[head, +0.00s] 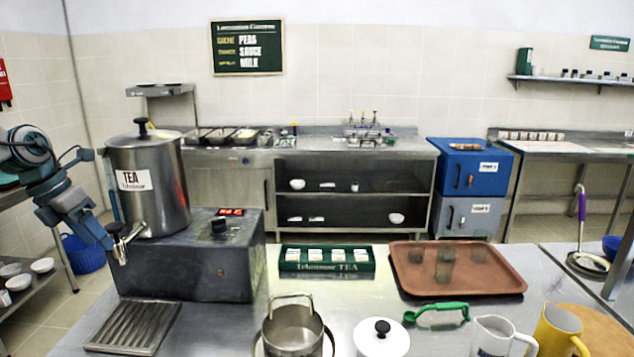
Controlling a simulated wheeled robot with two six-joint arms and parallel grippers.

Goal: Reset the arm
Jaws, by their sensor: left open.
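My left arm comes in from the left edge, and my left gripper (108,241) points down and right beside the tap (126,234) of the steel tea urn (155,195). The gripper is open, and I see nothing held in it. It overlaps the tap in the picture; I cannot tell whether they touch. The urn is labelled TEA, has a black-knobbed lid and stands on a grey heater box (190,265). My right gripper is not in view.
A slatted drip tray (135,327) lies below the tap. On the counter are a steel pot (292,330), a white lid (381,338), a green-handled strainer (438,312), a tea box (327,262), a brown tray (470,283) with glasses, a white jug (495,337) and a yellow jug (556,332).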

